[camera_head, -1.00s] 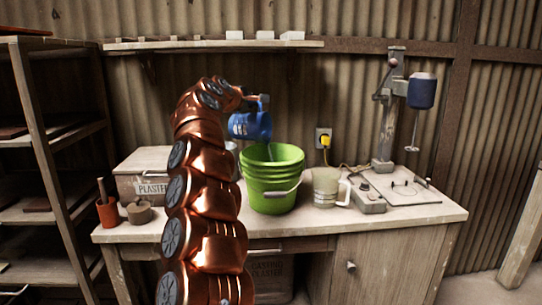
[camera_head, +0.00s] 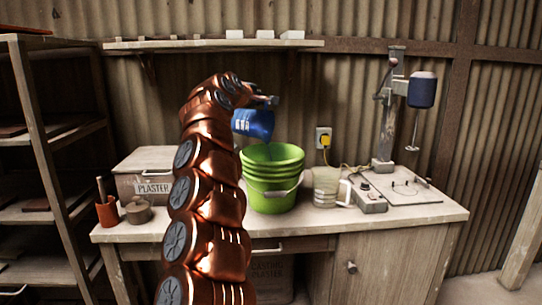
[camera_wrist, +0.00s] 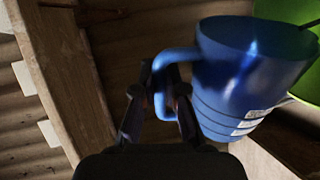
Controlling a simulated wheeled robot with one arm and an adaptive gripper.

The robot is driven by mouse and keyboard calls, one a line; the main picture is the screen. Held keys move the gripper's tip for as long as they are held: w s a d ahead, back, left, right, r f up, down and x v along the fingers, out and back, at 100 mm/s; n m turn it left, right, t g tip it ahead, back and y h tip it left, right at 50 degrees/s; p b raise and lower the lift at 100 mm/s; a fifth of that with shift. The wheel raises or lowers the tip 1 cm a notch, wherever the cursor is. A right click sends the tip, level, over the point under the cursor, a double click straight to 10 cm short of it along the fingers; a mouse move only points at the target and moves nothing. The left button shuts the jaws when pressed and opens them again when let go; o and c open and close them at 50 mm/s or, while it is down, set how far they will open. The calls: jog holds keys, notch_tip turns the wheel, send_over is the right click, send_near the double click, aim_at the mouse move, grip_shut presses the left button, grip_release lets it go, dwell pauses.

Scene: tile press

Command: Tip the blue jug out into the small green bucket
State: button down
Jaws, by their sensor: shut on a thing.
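The blue jug (camera_head: 254,123) is tilted in the air above the left part of the small green bucket (camera_head: 272,194). My gripper (camera_head: 268,101) is at the jug's upper side. In the wrist view my gripper (camera_wrist: 158,92) is shut on the handle of the jug (camera_wrist: 245,75), whose body lies to the right of the fingers. The green bucket (camera_wrist: 303,88) shows at the right edge there, partly behind the jug. The bucket stands upright on the bench with its handle at the front.
A clear measuring jug (camera_head: 326,187) stands close right of the bucket, beside a control box (camera_head: 368,198) and a mixer stand (camera_head: 386,120). A plaster box (camera_head: 150,160) and small pots (camera_head: 138,211) are left. A shelf (camera_head: 215,45) runs above.

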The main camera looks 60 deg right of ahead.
jog(key=shift+s+d+m+b, duration=0.1)
jog(key=shift+s+m+b, duration=0.25)
jog(key=shift+s+m, duration=0.25)
jog(key=shift+s+d+r+t, duration=0.1)
jog(key=shift+s+t, duration=0.2)
jog(key=shift+s, duration=0.1)
jog(key=w, duration=0.1)
jog(key=w+n+p, duration=0.2)
jog(key=shift+w+a+g, duration=0.1)
jog(key=shift+a+g, duration=0.25)
jog(key=shift+g, duration=0.05)
jog(key=shift+w+a, duration=0.1)
jog(key=shift+w, duration=0.2)
jog(key=shift+w+f+n, duration=0.1)
jog(key=shift+f+n, duration=0.1)
jog(key=shift+n, duration=0.1)
